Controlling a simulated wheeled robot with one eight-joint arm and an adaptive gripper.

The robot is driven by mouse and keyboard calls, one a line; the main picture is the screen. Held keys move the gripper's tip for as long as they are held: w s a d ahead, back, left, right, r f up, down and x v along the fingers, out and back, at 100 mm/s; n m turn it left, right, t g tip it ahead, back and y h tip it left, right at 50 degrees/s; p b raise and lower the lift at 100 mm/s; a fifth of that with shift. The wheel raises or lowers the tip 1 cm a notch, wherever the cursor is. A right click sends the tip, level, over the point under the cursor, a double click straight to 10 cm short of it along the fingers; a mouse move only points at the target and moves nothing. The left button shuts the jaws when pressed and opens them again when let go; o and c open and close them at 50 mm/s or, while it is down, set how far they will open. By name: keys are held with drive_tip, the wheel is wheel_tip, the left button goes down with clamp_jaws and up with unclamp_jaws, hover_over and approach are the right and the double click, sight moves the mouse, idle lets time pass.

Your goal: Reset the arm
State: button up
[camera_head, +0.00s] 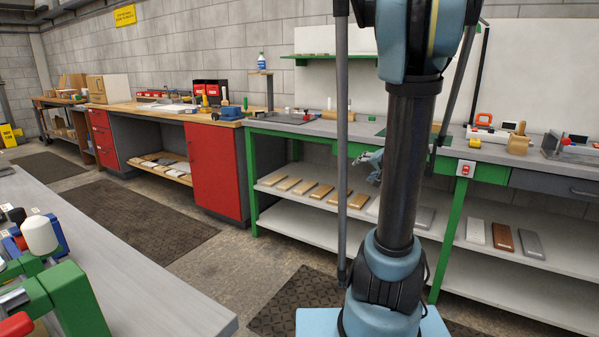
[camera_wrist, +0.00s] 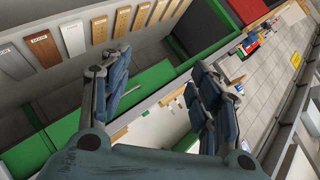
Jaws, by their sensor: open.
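My gripper (camera_wrist: 160,90) is open in the wrist view, its two blue-grey fingers wide apart with nothing held between them. In the head view my gripper (camera_head: 372,165) shows small and partly hidden behind my arm, in front of the green-framed bench. My arm's dark column section (camera_head: 405,160) stands upright across the right of centre. Several light wooden boards (camera_head: 304,187) lie in a row on the shelf under the bench. A white board (camera_head: 475,232), a brown board (camera_head: 502,237) and a grey board (camera_head: 530,243) lie farther right.
The green-framed bench (camera_head: 470,155) runs along the wall, with tools and blocks on top. A red cabinet (camera_head: 212,170) stands to its left. A grey table (camera_head: 140,275) with green and blue equipment is at near left. Open floor (camera_head: 245,250) lies between.

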drive_tip(key=s+a+f+n+g+h, duration=0.1)
drive_tip(key=s+a+f+n+g, duration=0.3)
drive_tip(key=s, duration=0.7)
drive_tip(key=s+a+f+n+g, duration=0.25)
drive_tip(key=s+a+f, duration=0.2)
drive_tip(key=s, duration=0.65)
drive_tip(key=s+d+f+g+h, duration=0.2)
drive_tip(key=s+g, duration=0.1)
drive_tip(key=s, duration=0.7)
drive_tip(key=shift+d+f+n+h, duration=0.2)
drive_tip(key=shift+f+n+h, duration=0.15)
drive_tip(key=shift+n+h, duration=0.1)
drive_tip(key=shift+w+f, duration=0.2)
drive_tip(key=shift+w, duration=0.2)
